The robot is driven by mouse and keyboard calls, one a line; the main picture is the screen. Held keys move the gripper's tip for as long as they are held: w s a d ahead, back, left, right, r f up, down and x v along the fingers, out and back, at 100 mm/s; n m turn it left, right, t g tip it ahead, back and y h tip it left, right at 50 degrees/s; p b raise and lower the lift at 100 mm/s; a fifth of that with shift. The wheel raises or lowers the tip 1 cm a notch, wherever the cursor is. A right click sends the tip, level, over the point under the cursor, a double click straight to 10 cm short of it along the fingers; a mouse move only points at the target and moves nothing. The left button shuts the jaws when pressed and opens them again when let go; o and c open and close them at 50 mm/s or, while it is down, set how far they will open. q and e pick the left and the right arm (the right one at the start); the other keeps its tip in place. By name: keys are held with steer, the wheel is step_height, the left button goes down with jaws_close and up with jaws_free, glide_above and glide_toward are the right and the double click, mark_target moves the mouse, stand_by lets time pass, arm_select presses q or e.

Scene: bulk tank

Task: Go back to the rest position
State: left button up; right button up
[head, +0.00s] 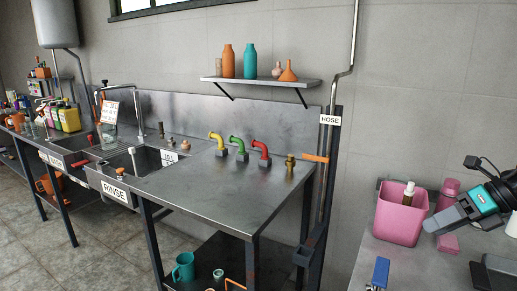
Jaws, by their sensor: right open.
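My right gripper (440,221) comes in from the right edge, with a grey finger and a teal band on its wrist. It is over the grey counter (410,262) on the right, just right of the pink bin (402,215). I see nothing held in it, and its jaws are open. From this angle I cannot tell whether it touches the bin or is only in front of it. My left gripper is not in view.
The pink bin holds a white-capped bottle (408,190). Pink bottles (449,191) stand behind my gripper. A blue item (381,270) lies at the counter's front. A steel sink bench (225,187) with coloured taps stands left, beside a vertical hose pipe (329,160). Floor (100,258) shows lower left.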

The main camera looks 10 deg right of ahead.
steer(key=s+a+f+m+t+h, duration=0.1)
steer(key=s+a+f+m+t, duration=0.2)
steer(key=f+m, duration=0.4)
steer(key=s+a+f+m+t, duration=0.2)
steer(key=f+m+t, duration=0.1)
steer(key=f+m, duration=0.35)
steer(key=s+a+f+m+t+h, duration=0.1)
steer(key=s+a+f+m+t, duration=0.15)
steer(key=f+m, duration=0.45)
steer(key=s+a+f+m+g+h, duration=0.1)
steer(key=s+a+f+m, duration=0.1)
steer(key=a+m, duration=0.3)
steer(key=s+a+f+m+g+h, duration=0.1)
steer(key=a+f+m, duration=0.3)
steer(key=a, duration=0.5)
steer(key=s+a+f+m+g, duration=0.1)
steer(key=s+a+f+m, duration=0.2)
steer(key=a+m, duration=0.3)
steer(key=shift+s+a+h, duration=0.35)
steer(key=shift+a+h, duration=0.05)
steer(key=shift+r, duration=0.1)
